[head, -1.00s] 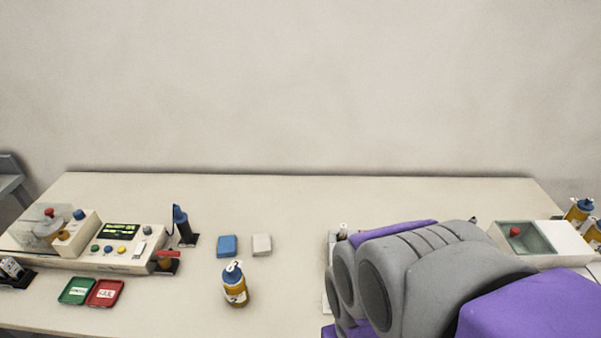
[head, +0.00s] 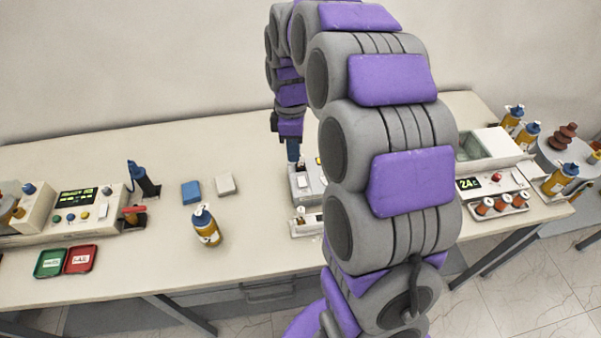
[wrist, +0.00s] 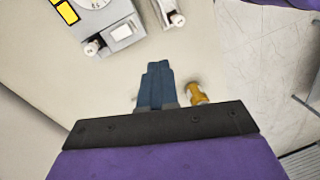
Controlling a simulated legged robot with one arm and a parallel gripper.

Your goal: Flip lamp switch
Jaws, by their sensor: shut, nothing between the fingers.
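A grey-white device (head: 302,187) stands mid-table in the head view, partly hidden behind my arm. A small light part shows on its face; I cannot tell if it is the lamp switch. My gripper (head: 293,151) points down just above or behind this device, its blue fingers together and empty. The wrist view shows the shut fingers (wrist: 157,72) over bare tabletop. Beyond them are a grey unit (wrist: 104,22) with a dial, yellow labels and a pale knob, and a second light part (wrist: 168,12). No lamp is clearly recognisable.
A control panel (head: 85,212) and green and red trays are farther left. Equipment and bottles crowd the right end. The table's back middle is clear.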

